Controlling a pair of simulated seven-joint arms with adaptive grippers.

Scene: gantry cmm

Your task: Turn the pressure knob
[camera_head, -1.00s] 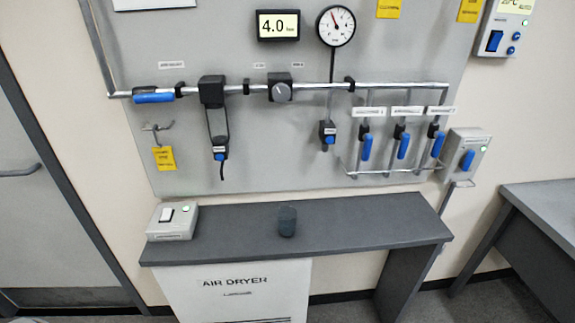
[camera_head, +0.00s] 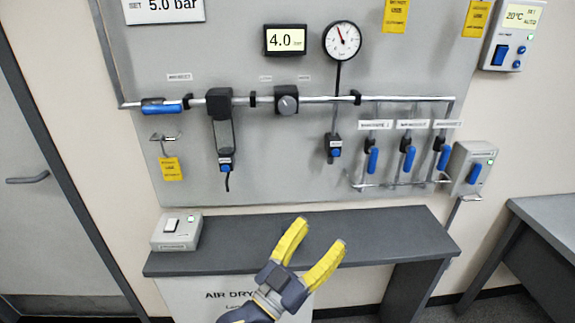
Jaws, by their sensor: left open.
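The pressure knob (camera_head: 287,104) is a grey round dial on a dark square block, set in the pipe on the wall panel. The display (camera_head: 286,40) above it reads 4.0. A round gauge (camera_head: 342,41) with a red needle sits to the display's right. A sign (camera_head: 163,8) at the top left reads "SET 5.0 bar". My left gripper (camera_head: 322,242) has yellow fingers, spread apart and empty. In the picture it is below the knob, in front of the dark shelf, and apart from the knob. My right gripper is not in view.
The dark shelf (camera_head: 390,236) juts out below the panel, with a switch box (camera_head: 176,231) at its left end. Blue-handled valves (camera_head: 409,158) hang right of the knob. A filter unit (camera_head: 222,140) hangs to its left. A grey table (camera_head: 550,225) stands at right.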

